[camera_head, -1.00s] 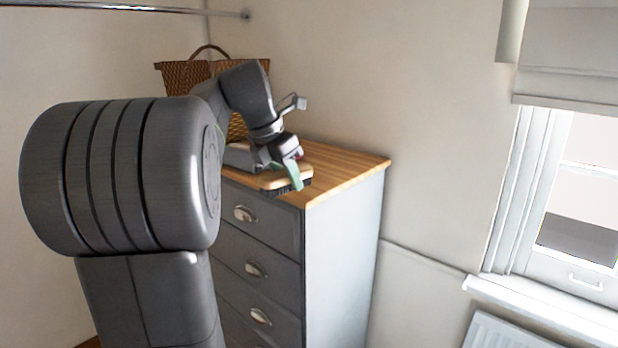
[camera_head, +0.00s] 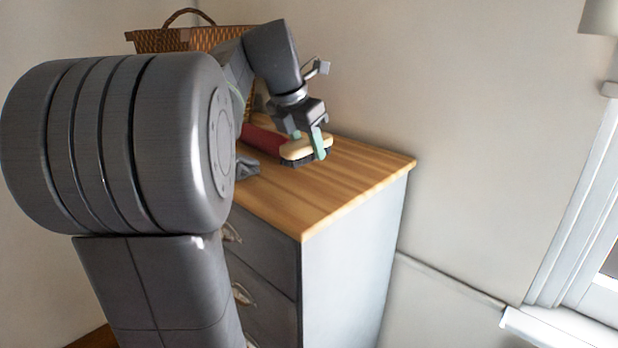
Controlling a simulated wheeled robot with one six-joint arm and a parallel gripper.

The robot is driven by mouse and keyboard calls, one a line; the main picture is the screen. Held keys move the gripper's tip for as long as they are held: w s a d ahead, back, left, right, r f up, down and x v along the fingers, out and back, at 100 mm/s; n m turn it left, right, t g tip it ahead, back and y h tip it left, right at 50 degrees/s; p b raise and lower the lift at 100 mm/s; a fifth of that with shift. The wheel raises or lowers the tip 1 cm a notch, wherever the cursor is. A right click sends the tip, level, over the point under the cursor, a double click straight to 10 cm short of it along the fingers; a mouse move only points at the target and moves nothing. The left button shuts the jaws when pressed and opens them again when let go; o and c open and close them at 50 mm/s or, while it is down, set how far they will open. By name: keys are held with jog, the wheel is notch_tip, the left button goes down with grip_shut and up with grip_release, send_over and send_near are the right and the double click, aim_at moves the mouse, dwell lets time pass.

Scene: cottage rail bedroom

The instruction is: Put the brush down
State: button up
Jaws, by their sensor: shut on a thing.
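The brush (camera_head: 297,150) has a pale wooden back and dark bristles facing down. My gripper (camera_head: 312,142) is shut on it, with a green finger across its near side. The brush is over the wooden top of the grey chest of drawers (camera_head: 345,178). I cannot tell whether the bristles touch the top. My large arm link hides the left part of the chest.
A wicker basket (camera_head: 180,40) stands at the back left. A red thing (camera_head: 262,138) lies behind the brush, and a grey object (camera_head: 246,167) sits left of it. The top's front right is clear. The wall (camera_head: 440,80) stands behind.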

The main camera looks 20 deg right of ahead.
aim_at(295, 145)
notch_tip(295, 145, down, 3)
jog(key=shift+s+r, duration=0.1)
jog(key=shift+r, duration=0.1)
jog(key=shift+f, duration=2.35)
jog(key=shift+f, duration=0.1)
jog(key=o, duration=0.9)
jog(key=v, duration=1.2)
